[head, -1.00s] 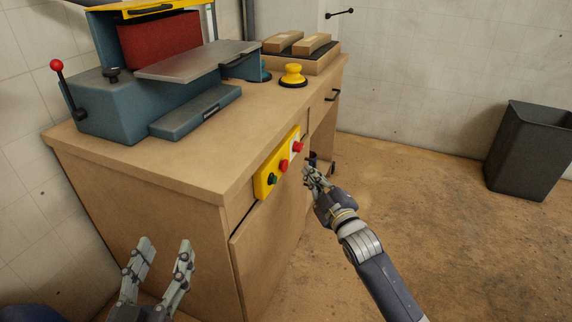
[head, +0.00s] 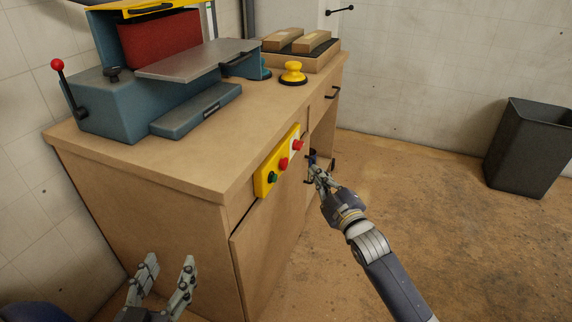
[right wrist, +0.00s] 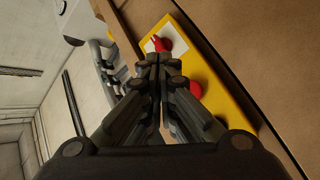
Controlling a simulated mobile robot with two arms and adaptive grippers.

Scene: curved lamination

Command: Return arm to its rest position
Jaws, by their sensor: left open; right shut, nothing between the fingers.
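My right gripper (head: 316,172) is shut and empty in the head view, in front of the cabinet and a little to the right of and below the yellow control panel (head: 266,187). Its closed fingers also show in the right wrist view (right wrist: 160,62), with the panel (right wrist: 215,65) and its red buttons behind them. The fingertips appear apart from the buttons. My left gripper (head: 168,268) is open and empty at the lower left of the head view, in front of the cabinet's side.
A wooden workbench (head: 150,165) carries a blue sanding machine (head: 120,105), a yellow knob-shaped holder (head: 293,72) and wooden blocks (head: 300,45). A dark bin (head: 530,148) stands at the right by the wall. The brown floor (head: 450,230) between is clear.

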